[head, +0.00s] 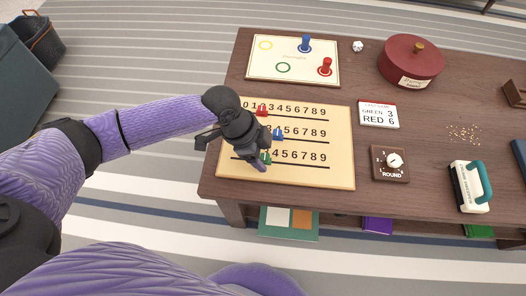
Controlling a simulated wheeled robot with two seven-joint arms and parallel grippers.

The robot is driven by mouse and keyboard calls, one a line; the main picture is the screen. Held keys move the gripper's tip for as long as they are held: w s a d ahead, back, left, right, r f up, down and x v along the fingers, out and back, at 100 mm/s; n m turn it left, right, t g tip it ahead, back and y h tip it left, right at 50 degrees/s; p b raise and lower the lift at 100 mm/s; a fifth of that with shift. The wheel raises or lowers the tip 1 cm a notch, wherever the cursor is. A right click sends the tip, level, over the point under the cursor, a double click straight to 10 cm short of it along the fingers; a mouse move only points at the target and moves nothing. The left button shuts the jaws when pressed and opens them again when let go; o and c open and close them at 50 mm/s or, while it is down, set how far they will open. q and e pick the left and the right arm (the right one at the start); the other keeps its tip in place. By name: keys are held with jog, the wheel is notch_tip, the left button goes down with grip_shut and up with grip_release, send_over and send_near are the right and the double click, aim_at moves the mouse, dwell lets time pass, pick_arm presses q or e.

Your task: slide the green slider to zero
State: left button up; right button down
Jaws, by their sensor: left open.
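The tan score board (342,172) lies on the table with three rows of digits and a slider in each row. The small green slider (267,157) is in the bottom row, left of the digits that show there. My left gripper (258,164) is open over the left part of the board, its tip close beside the green slider. I cannot tell whether it touches. The gripper hides the low digits of the bottom row. The blue slider (278,134) is in the middle row and the red slider (262,111) in the top row. My right gripper is out of view.
A game board (257,63) with blue and red pawns lies behind. To the right are a score card (379,114), a round dial (390,164), a dark red round box (411,60) and a white and teal device (469,187). The table's front edge is close below the board.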

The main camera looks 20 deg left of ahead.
pick_arm(q)
grip_shut()
dwell(0.3)
dwell(1.1)
